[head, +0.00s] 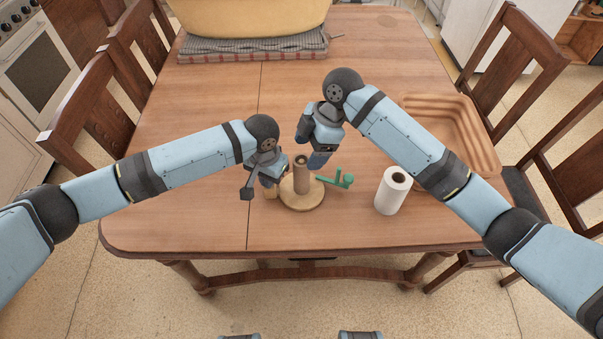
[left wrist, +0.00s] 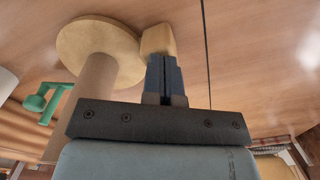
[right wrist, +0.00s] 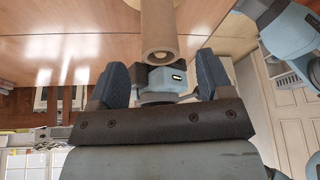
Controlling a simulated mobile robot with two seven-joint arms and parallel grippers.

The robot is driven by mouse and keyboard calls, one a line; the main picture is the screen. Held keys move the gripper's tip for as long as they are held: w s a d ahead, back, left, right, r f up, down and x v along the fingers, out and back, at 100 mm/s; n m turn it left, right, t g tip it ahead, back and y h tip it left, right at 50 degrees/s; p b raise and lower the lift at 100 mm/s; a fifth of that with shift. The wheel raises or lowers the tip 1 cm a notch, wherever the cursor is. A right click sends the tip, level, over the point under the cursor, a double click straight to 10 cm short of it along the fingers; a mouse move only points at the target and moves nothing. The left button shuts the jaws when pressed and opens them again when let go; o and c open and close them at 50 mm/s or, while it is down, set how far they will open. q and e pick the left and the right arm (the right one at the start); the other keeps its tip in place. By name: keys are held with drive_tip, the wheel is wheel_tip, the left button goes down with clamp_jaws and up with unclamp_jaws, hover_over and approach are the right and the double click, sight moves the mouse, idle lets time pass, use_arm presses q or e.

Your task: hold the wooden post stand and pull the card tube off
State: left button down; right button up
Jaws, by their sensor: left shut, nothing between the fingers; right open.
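The wooden post stand (head: 301,199) is a round pale base on the table near its front edge. The card tube (head: 302,178) stands upright over its middle; the left wrist view shows the tube (left wrist: 96,78) on the base (left wrist: 85,38). A small wooden block (left wrist: 157,40) is at the base's edge; I cannot tell if it is joined on. My left gripper (left wrist: 164,58) is shut and empty, its tips at the block. My right gripper (head: 312,143) is open above the tube; in the right wrist view the tube's open end (right wrist: 160,56) appears between the fingers.
A green hooked object (head: 338,179) lies just right of the stand. A white paper roll (head: 392,191) stands further right. A ribbed wooden tray (head: 470,125) is at the right edge, and a yellow basin (head: 245,18) at the far end. The table's left half is clear.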

sight(303, 160)
use_arm(q)
drive_tip(key=shift+f, duration=0.1)
use_arm(e)
drive_tip(key=shift+x, duration=3.15)
drive_tip(key=c, duration=1)
drive_tip(key=shift+o, duration=0.2)
drive_tip(key=shift+r, duration=0.1)
wheel_tip(303, 160, up, 13)
